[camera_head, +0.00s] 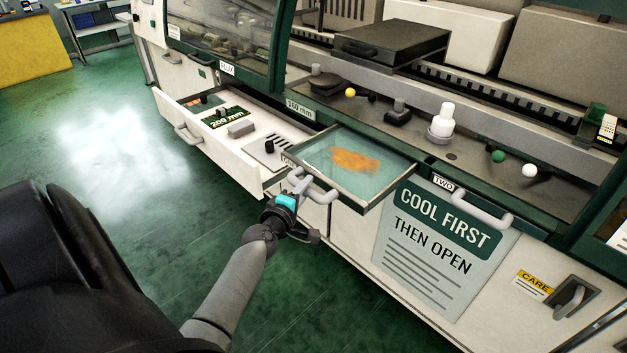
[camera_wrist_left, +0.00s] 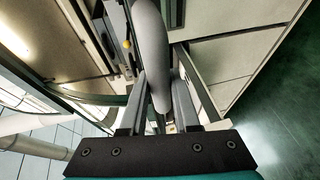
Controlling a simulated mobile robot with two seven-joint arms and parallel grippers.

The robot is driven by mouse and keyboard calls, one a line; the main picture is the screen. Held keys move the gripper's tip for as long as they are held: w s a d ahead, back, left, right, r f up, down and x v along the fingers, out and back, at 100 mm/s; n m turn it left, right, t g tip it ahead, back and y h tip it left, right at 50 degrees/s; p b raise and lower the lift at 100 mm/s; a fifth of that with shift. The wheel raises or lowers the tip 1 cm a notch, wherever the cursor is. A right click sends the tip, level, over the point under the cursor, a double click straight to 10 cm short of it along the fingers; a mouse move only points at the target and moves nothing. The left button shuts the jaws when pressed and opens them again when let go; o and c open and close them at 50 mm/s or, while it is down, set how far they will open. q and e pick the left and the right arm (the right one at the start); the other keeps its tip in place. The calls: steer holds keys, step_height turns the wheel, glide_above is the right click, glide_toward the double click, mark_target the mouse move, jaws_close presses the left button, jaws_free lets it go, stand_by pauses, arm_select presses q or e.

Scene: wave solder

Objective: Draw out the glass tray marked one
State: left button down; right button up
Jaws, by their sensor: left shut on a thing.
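The glass tray (camera_head: 345,158) stands part-way out of the machine front, in the middle of the head view. It has a dark frame, a clear pale-green pane and an orange stain on it. A small label, hard to read, sits at its left front corner. My left gripper (camera_head: 299,182) is shut on the tray's pale curved handle (camera_head: 319,194) at its left end. In the left wrist view the handle (camera_wrist_left: 150,45) runs between the two fingers. My right gripper is not in view.
A white drawer (camera_head: 222,160) stands open left of the tray, holding a "200 mm" card and small blocks. A second handle (camera_head: 480,207), labelled TWO, is at the right, above a "COOL FIRST THEN OPEN" sign (camera_head: 445,245). The green floor (camera_head: 110,150) is clear.

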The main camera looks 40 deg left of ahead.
arm_select(q)
steer(key=shift+s, duration=0.7)
steer(key=c, duration=0.7)
jaws_free()
steer(key=shift+o, duration=0.2)
steer(key=p+v, duration=0.1)
steer(key=v, duration=1.4)
steer(key=shift+s, duration=0.1)
